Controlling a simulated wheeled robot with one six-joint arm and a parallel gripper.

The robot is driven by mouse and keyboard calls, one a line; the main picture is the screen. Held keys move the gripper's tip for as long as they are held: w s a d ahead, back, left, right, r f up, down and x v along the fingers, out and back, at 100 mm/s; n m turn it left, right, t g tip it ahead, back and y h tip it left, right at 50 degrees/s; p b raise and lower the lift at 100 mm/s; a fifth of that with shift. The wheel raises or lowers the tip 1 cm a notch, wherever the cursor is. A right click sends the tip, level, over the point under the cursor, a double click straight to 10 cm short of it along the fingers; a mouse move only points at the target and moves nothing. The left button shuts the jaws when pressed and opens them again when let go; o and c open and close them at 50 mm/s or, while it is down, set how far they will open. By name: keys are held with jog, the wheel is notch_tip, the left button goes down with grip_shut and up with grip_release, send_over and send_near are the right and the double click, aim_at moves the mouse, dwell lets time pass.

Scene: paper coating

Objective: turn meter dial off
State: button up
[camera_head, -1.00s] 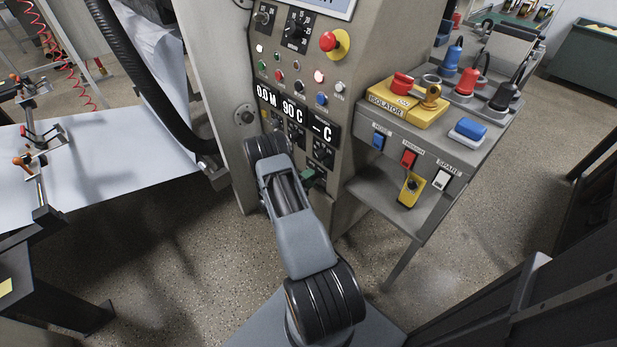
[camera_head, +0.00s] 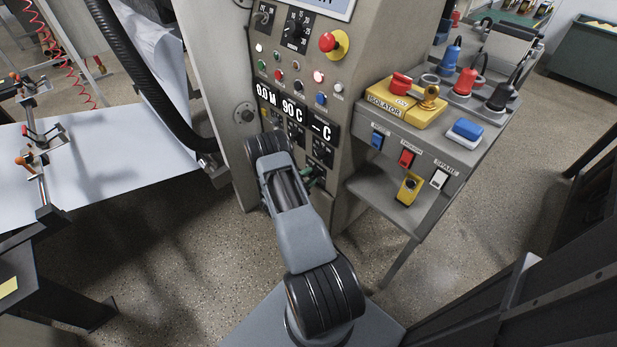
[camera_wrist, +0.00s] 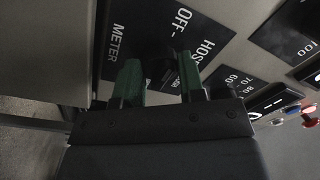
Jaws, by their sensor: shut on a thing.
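The meter dial (camera_wrist: 158,58) is a dark knob on a black plate (camera_wrist: 203,30) marked METER and OFF in the wrist view. It lies in shadow, and I cannot tell which mark it points to. My gripper (camera_wrist: 160,78) has green fingers on both sides of the knob and is shut on it. In the head view my gripper (camera_head: 310,177) shows as a bit of green at the lower part of the control cabinet's face (camera_head: 345,125). My own arm hides much of that area, and the dial cannot be made out there.
Other scale plates (camera_wrist: 290,30) and coloured buttons (camera_wrist: 291,109) sit close to the right in the wrist view. A red emergency button (camera_head: 328,41) is higher on the cabinet. A side shelf (camera_head: 445,140) with an isolator box (camera_head: 410,105) stands at right. A black hose (camera_head: 140,75) hangs at left.

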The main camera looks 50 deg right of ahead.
jog(key=shift+d+r, duration=0.1)
jog(key=o, duration=0.9)
jog(key=a, duration=0.4)
jog(key=a+p, duration=0.1)
jog(key=a, duration=0.4)
jog(key=a+f, duration=0.1)
jog(key=a, duration=0.4)
jog(key=shift+w, duration=0.3)
